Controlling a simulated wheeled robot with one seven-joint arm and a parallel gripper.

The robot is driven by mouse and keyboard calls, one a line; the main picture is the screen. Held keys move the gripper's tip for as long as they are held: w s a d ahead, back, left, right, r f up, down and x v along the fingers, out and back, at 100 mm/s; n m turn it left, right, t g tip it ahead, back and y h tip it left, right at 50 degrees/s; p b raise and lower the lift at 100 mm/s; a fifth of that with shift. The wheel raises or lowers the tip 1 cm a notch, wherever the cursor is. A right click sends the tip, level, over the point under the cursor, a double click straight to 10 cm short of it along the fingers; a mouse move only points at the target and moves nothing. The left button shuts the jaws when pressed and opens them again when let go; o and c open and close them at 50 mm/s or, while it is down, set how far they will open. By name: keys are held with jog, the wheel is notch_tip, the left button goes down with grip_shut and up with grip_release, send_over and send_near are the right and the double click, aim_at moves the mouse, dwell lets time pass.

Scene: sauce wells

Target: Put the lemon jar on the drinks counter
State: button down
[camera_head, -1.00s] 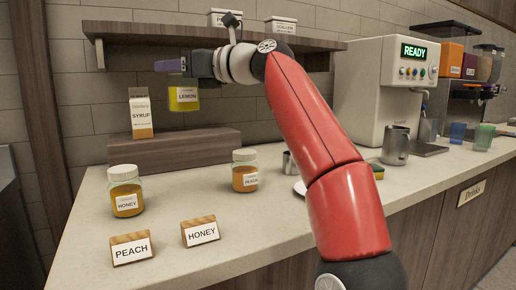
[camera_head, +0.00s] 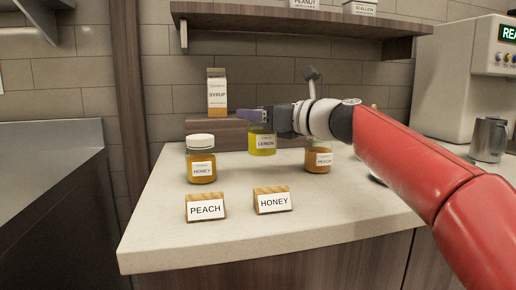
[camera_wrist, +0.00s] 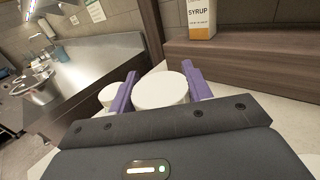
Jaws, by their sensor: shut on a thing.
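The lemon jar (camera_head: 262,143) has yellow contents and a label reading LEMON. My gripper (camera_head: 259,117) is shut on it near its top, and the jar hangs upright in front of the wooden riser. In the wrist view the jar's white lid (camera_wrist: 161,90) sits between the purple fingers of my gripper (camera_wrist: 160,92). I cannot tell whether the jar's base touches the counter. The pale counter (camera_head: 180,248) lies below the jar; its Drinks sign is not in view now.
The honey jar (camera_head: 201,160) stands left and the peach jar (camera_head: 318,157) right of the held jar. PEACH (camera_head: 206,208) and HONEY (camera_head: 272,200) signs stand in front. A syrup carton (camera_head: 217,93) stands on the riser (camera_head: 180,133). A metal pitcher (camera_head: 488,139) is at right.

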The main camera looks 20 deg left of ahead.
aim_at(261, 135)
jog(key=shift+f+b, duration=1)
jog(key=shift+f, duration=1.35)
jog(key=shift+f, duration=0.15)
jog(key=c, duration=0.6)
grip_release()
jog(key=shift+c, duration=0.2)
jog(key=shift+d, duration=0.35)
jog(key=b+v, duration=0.2)
jog(key=v, duration=0.9)
jog(key=shift+s+d, duration=0.15)
